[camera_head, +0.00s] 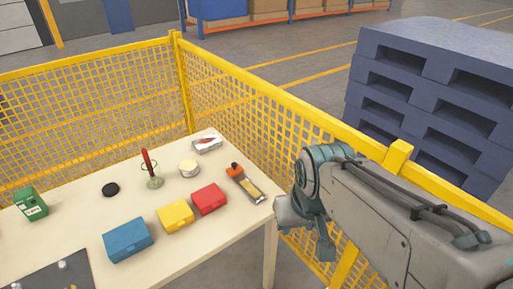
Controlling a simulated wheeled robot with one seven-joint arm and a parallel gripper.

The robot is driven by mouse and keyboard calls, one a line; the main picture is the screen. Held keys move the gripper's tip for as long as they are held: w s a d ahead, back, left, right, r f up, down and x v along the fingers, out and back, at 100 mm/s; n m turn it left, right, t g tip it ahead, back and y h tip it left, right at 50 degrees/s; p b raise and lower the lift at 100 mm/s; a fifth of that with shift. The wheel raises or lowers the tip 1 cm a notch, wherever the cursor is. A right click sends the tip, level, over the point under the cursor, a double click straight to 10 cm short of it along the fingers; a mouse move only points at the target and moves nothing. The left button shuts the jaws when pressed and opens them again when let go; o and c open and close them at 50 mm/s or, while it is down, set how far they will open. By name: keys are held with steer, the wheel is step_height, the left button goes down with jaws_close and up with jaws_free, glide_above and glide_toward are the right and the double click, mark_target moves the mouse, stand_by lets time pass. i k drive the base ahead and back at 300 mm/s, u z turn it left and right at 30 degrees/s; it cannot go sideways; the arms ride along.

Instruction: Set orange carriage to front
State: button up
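The orange carriage (235,171) with a dark knob on top sits on a short rail (251,188) at the table's right side. It is at the rail's far, upper-left end. The rest of the rail runs bare toward the table's near right corner. My gripper (324,249) hangs at the end of my grey arm, right of the table and apart from the carriage and rail. Its fingers are small and partly hidden by the arm, so I cannot tell whether it is open.
Red (209,199), yellow (175,216) and blue (127,240) boxes stand left of the rail. A white tray (207,143), a round tin (189,168) and a red-handled tool (149,165) lie behind. Yellow mesh fencing (225,105) borders the table; blue pallets (430,95) stand beyond.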

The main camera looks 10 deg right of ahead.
mark_target(236, 168)
steer(key=z, duration=0.1)
steer(key=i, duration=0.85)
steer(key=u, duration=0.5)
